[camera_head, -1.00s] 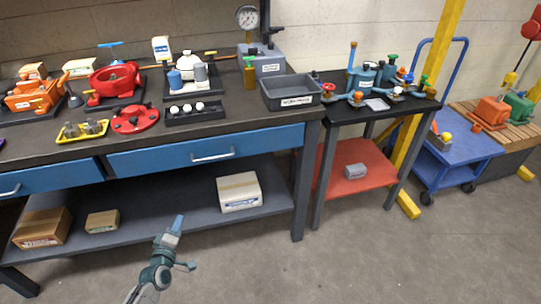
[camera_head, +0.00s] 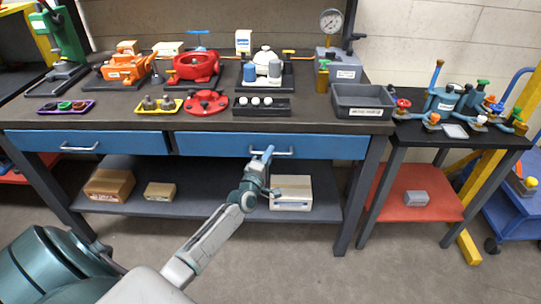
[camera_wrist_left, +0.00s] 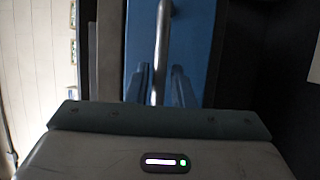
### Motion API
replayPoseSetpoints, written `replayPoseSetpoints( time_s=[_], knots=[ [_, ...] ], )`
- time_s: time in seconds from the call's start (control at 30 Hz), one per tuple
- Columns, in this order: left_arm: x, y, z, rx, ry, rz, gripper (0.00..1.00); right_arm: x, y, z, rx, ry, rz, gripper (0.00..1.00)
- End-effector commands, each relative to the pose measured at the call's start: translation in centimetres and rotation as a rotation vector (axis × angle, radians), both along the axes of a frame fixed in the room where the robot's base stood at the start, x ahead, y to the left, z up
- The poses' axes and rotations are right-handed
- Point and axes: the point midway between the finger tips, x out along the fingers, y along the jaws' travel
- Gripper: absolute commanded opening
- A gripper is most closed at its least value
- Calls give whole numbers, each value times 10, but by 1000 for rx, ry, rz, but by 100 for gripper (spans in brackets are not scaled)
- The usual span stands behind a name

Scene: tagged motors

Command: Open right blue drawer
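The right blue drawer (camera_head: 335,146) is under the workbench top and its front looks flush with the bench. Its silver handle (camera_head: 285,153) runs level across the front. My left gripper (camera_head: 264,154) is at the handle, in front of the drawer. In the left wrist view, the handle (camera_wrist_left: 162,40) runs between the two blue fingertips (camera_wrist_left: 160,80), with one finger on each side. The fingers are apart; whether they touch the bar is hard to tell. My right gripper is not in view.
The left blue drawer (camera_head: 85,141) looks closed. Motors, trays and a grey bin (camera_head: 362,101) stand on the workbench top (camera_head: 310,115). Cardboard boxes (camera_head: 110,184) lie on the lower shelf. A side table with a red shelf (camera_head: 440,206) stands to the right.

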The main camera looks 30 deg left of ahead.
Motion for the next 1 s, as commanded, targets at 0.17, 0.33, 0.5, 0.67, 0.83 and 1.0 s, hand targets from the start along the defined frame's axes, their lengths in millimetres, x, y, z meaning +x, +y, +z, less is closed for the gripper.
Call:
replayPoseSetpoints(
  time_s=[0.17, 0.33, 0.5, 0.67, 0.83, 1.0],
  knots=[
    [9, 1, 1, 0, 1, 0, 21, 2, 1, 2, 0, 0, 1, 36],
    [10, 1, 1, 0, 1, 0, 21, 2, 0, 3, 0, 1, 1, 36],
    [9, 1, 1, 1, 1, 0, 3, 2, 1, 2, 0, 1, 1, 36],
    [9, 2, 1, 1, 1, 0, 0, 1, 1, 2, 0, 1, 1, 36],
    [8, 1, 1, 1, 2, 0, 0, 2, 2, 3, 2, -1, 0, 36],
    [4, -2, 1, 0, 4, -1, 0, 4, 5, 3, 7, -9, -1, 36]
  ],
)
